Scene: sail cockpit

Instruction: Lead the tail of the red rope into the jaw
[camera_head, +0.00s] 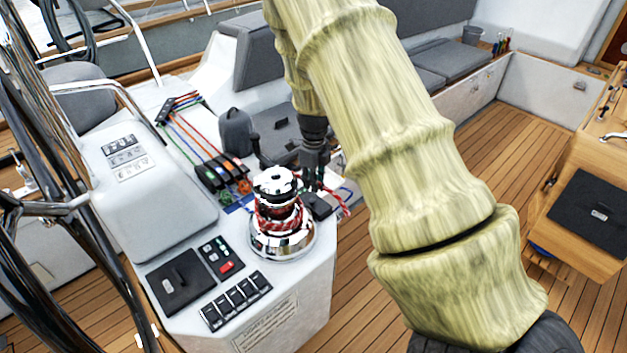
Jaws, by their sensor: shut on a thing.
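The chrome winch (283,235) stands on the white console. Several turns of the red rope (277,217) are wound around its drum. The winch's jaw (277,196) is the dark groove under the chrome top. My gripper (312,182) points down just right of the winch top, apart from it. It is shut on the red rope; the grip itself is small and partly hidden. A red and white stretch of rope (338,203) shows right of the gripper, by the console edge. My arm covers part of the view behind it.
A row of dark rope clutches (222,172) with coloured lines lies behind and left of the winch. A switch panel (236,299) and a button panel (221,257) sit in front of it. The steering wheel (50,209) is at far left. The wooden floor is open at right.

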